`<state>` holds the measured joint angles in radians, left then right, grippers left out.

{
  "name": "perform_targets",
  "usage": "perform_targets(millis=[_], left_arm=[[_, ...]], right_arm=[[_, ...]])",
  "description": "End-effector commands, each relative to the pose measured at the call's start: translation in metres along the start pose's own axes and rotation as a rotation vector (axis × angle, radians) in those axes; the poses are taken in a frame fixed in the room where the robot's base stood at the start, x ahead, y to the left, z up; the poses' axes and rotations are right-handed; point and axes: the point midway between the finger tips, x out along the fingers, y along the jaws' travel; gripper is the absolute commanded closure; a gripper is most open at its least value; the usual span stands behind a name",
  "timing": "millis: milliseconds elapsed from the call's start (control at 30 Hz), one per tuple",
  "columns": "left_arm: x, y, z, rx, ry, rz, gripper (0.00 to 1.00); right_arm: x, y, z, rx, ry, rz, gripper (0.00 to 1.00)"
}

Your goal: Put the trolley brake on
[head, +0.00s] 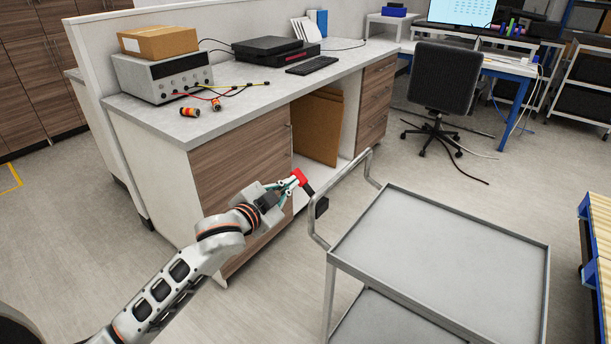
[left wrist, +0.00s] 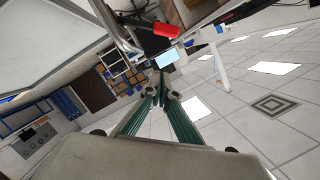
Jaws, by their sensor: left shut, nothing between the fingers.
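The grey trolley (head: 435,250) stands at the right front, with its bent tube handle (head: 345,190) on its left side. A black block (head: 321,207) sits on the handle tube, and a black lever with a red grip (head: 299,177) points up and left from it. My left gripper (head: 293,186) is shut and empty, its fingertips close by the red grip in the head view. In the left wrist view the red grip (left wrist: 167,31) lies beyond the fingertips (left wrist: 165,88), with a visible gap in the picture. I cannot tell whether they touch. My right gripper is out of view.
A workbench (head: 240,150) with wood-look drawers stands close behind my left gripper. A black office chair (head: 443,90) is at the back. A blue-framed pallet or rack (head: 595,230) stands right of the trolley. Floor between bench, chair and trolley is mostly clear.

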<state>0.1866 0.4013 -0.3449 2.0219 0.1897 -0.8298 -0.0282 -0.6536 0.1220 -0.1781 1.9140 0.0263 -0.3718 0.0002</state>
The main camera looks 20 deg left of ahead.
Motion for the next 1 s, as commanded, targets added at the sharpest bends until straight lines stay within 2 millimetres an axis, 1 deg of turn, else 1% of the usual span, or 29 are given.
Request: perform_targets(millis=[200,333,467,700,867,900,1000], left_arm=[[0.001,0.001,0.0,-0.001,0.0,0.0,1.0],[0.009,0.0,0.0,-0.001,0.0,0.0,1.0],[0.029,0.0,0.0,-0.001,0.0,0.0,1.0],[0.075,0.0,0.0,-0.001,-0.001,0.0,1.0],[0.102,0.0,-0.001,-0.002,0.0,0.0,1.0],[0.103,0.001,0.009,-0.001,-0.005,0.002,1.0],[0.106,0.001,0.023,-0.001,-0.004,0.001,1.0]], right_arm=[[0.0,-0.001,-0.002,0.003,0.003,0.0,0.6],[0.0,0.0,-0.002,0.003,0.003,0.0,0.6],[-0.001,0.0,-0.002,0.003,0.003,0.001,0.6],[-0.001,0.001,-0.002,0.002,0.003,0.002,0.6],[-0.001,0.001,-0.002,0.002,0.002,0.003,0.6],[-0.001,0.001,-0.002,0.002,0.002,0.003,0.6],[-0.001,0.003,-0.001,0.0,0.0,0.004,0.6]])
